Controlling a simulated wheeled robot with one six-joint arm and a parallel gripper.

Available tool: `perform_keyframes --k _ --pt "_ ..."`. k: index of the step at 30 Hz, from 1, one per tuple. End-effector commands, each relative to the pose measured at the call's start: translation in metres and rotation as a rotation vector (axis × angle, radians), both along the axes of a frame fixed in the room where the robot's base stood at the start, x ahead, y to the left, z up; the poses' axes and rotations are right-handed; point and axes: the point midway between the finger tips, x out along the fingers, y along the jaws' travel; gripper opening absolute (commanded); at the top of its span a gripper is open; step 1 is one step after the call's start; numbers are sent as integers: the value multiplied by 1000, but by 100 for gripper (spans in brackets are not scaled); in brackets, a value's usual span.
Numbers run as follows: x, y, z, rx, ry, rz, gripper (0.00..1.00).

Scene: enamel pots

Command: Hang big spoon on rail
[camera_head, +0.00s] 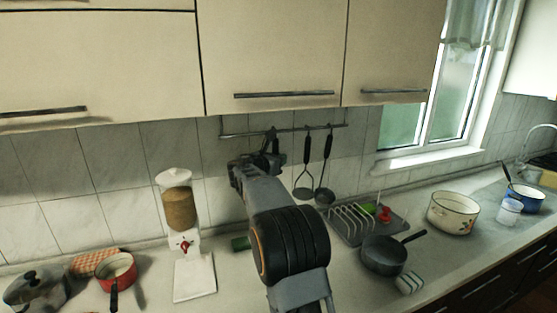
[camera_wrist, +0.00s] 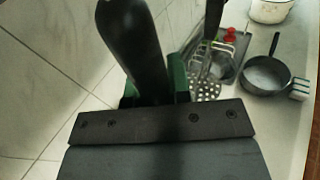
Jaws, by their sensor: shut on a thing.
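The metal rail (camera_head: 230,135) runs along the tiled wall under the cupboards. My gripper (camera_head: 258,160) is up at the rail's left part. It is shut on a black handle, which I take to be the big spoon (camera_wrist: 128,40); the handle fills the upper left of the wrist view, between the fingers (camera_wrist: 155,92). The spoon's lower end is hidden. In the head view, I cannot tell whether the handle touches the rail. A masher (camera_head: 304,190) and a ladle (camera_head: 325,195) hang from the rail just right of my gripper.
Below stand a dish rack (camera_head: 352,220) on a tray, a dark pan (camera_head: 384,256) and a white pot (camera_head: 453,212). A dispenser (camera_head: 178,210) stands left of my arm. A red pan (camera_head: 115,270) and a lidded pot (camera_head: 35,290) are far left.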

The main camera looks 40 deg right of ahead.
Motion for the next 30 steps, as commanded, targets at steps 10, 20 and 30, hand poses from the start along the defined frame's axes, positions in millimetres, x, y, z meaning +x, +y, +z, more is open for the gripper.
perform_keyframes --k 10,20,30 --pt "0 0 0 0 0 0 43" --pt "-1 2 0 0 0 0 48" --pt "-18 54 3 0 -4 5 48"
